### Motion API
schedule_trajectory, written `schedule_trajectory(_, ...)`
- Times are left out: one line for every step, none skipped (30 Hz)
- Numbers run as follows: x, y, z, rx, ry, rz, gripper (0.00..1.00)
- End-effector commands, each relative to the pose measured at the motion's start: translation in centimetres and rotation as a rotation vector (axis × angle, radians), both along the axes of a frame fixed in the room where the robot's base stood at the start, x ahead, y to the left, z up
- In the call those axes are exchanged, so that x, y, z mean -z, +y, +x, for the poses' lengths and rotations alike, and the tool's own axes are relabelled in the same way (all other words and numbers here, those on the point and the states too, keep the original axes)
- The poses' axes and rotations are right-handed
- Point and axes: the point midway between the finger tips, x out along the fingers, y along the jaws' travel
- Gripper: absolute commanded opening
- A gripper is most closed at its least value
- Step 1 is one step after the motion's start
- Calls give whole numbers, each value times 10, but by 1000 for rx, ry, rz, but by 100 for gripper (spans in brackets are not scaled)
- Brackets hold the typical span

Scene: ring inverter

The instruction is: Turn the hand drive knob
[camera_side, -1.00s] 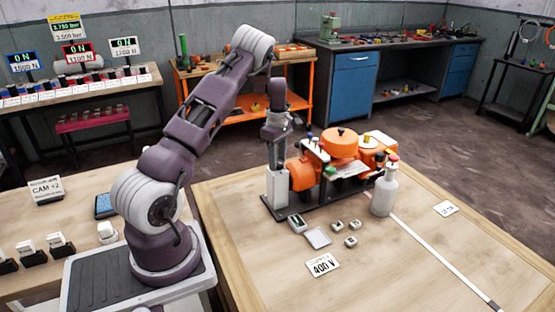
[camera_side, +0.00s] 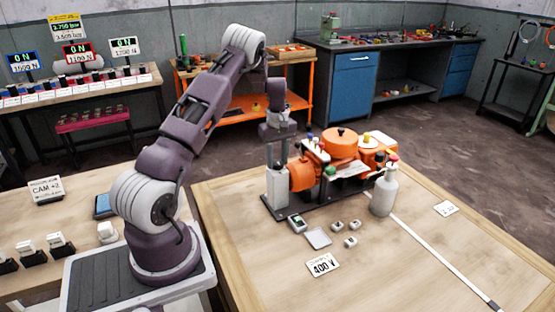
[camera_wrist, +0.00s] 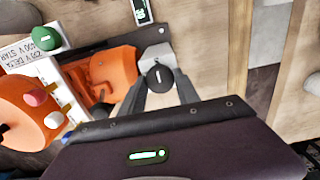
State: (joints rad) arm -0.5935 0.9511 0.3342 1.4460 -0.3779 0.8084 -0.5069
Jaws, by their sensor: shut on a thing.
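The black round knob (camera_wrist: 159,75) with a white line mark sits at the top of a pale block in the wrist view. The same pale upright block (camera_side: 278,188) stands at the left end of the orange machine in the side view. My gripper (camera_side: 278,158) points down over this block. In the wrist view my gripper (camera_wrist: 159,85) has a dark finger on either side of the knob, shut on it. The fingers partly hide the block, and the knob is hard to make out in the side view.
The orange machine (camera_side: 340,143) stands just right of my gripper, with a white bottle (camera_side: 383,193) in front of its right end. Several small boxes and a 400 V card (camera_side: 322,265) lie on the wooden table. The table's front right is mostly clear.

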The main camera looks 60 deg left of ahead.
Motion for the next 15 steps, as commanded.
schedule_trajectory(-2,0,1,3,-4,2,0)
schedule_trajectory(-2,0,1,4,-4,2,0)
schedule_trajectory(-2,0,1,5,-4,2,0)
schedule_trajectory(-2,0,1,5,-4,2,0)
schedule_trajectory(-2,0,1,5,-4,2,0)
schedule_trajectory(-2,0,1,5,-4,2,0)
schedule_trajectory(-2,0,1,5,-4,2,0)
schedule_trajectory(-2,0,1,5,-4,2,0)
schedule_trajectory(-2,0,1,5,-4,2,0)
schedule_trajectory(-2,0,1,5,-4,2,0)
schedule_trajectory(-2,0,1,5,-4,2,0)
schedule_trajectory(-2,0,1,5,-4,2,44)
schedule_trajectory(-1,0,1,5,-4,2,50)
schedule_trajectory(-1,0,1,4,-3,2,56)
schedule_trajectory(-1,0,1,4,-3,1,60)
